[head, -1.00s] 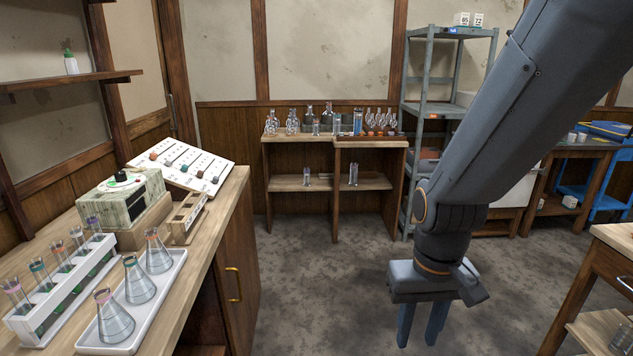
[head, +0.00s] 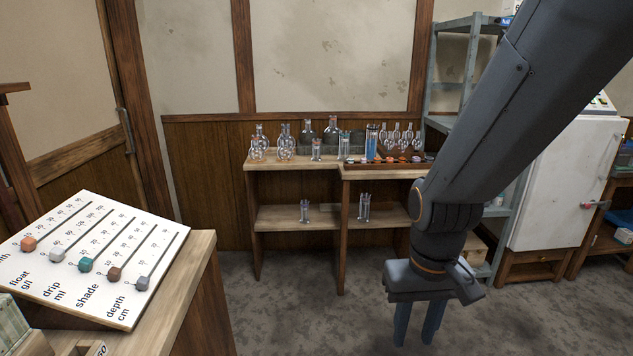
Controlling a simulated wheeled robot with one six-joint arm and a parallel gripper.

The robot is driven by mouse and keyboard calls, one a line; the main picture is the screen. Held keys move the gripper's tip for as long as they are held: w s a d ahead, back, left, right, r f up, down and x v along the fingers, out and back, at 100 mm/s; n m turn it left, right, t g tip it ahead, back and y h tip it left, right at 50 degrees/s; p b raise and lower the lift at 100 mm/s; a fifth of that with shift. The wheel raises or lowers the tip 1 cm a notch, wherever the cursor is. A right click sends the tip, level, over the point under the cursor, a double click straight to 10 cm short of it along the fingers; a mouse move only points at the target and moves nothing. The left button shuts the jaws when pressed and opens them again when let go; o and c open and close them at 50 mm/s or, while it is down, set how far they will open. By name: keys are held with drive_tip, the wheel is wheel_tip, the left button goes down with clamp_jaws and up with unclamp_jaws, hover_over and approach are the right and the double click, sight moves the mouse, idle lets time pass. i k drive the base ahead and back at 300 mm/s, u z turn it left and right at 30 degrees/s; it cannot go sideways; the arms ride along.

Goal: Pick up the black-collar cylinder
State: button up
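Several clear cylinders stand on the far wooden bench. On its top are one with a reddish band (head: 316,150), a clear one (head: 343,147) and one with blue inside (head: 371,142). Two more cylinders stand on the lower shelf, one on the left (head: 304,211) and one on the right (head: 364,208). At this size I cannot tell which one has a black collar. My gripper (head: 418,325) hangs at the lower right, fingers pointing down and apart, with nothing seen between them. It is well apart from the bench and nearer to me.
The bench top (head: 292,165) also bears several round flasks, dark bottles and a dark rack (head: 400,168). A slider panel (head: 98,255) sits on the counter at near left. A grey metal shelf and a white fridge (head: 568,180) stand at right. The floor before the bench is clear.

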sight(372, 135)
drive_tip(key=i, duration=3.2)
drive_tip(key=z, duration=1.15)
